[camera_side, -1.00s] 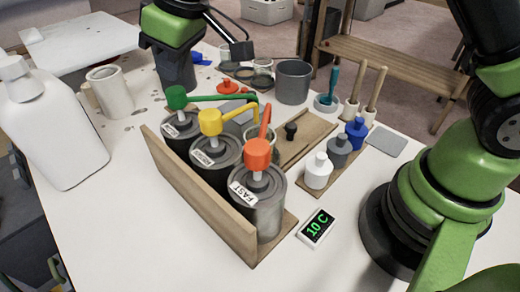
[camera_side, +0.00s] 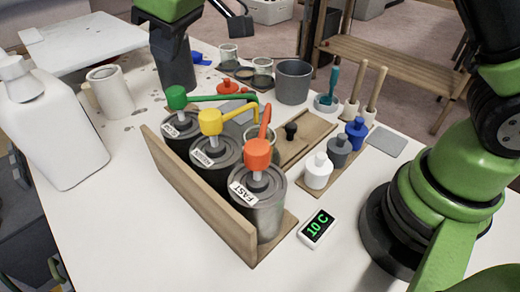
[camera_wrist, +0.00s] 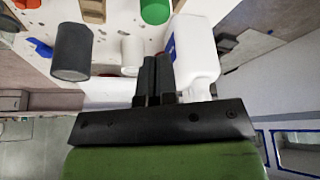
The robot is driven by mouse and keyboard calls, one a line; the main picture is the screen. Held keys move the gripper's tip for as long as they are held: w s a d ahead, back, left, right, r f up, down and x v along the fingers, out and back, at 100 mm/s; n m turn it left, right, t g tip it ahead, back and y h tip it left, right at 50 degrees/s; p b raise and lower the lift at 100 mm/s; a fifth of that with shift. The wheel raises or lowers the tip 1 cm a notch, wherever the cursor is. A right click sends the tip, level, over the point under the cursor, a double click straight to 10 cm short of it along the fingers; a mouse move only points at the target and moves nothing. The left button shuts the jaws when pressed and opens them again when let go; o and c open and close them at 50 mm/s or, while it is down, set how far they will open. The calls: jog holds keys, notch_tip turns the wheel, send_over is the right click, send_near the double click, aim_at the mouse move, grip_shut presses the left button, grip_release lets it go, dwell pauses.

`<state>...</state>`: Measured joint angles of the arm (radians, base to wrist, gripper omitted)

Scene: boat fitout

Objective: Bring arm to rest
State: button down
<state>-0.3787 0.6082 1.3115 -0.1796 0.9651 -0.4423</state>
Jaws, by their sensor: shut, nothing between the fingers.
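A wooden rack (camera_side: 195,192) holds pump cans with green, yellow and orange tops. A large white jug (camera_side: 55,130) and a white cup (camera_side: 110,92) stand at left. A dark grey cylinder (camera_side: 177,72) stands behind the rack. A display (camera_side: 316,229) reads 10 C.

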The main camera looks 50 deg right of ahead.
jog(key=s+d+r+m+t, duration=0.2)
jog(key=s+d+r+m, duration=0.3)
jog(key=s+d+r, duration=0.6)
jog(key=s+d+f+m, duration=0.1)
jog(key=s+f+m, duration=0.1)
jog(key=s, duration=0.5)
jog(key=s+d+f+m+t, duration=0.1)
jog(key=s+d+f+m, duration=0.1)
jog(key=s, duration=0.5)
jog(key=shift+s+f+m, duration=0.15)
jog(key=shift+f+m, duration=0.2)
jog(key=shift+m, duration=0.15)
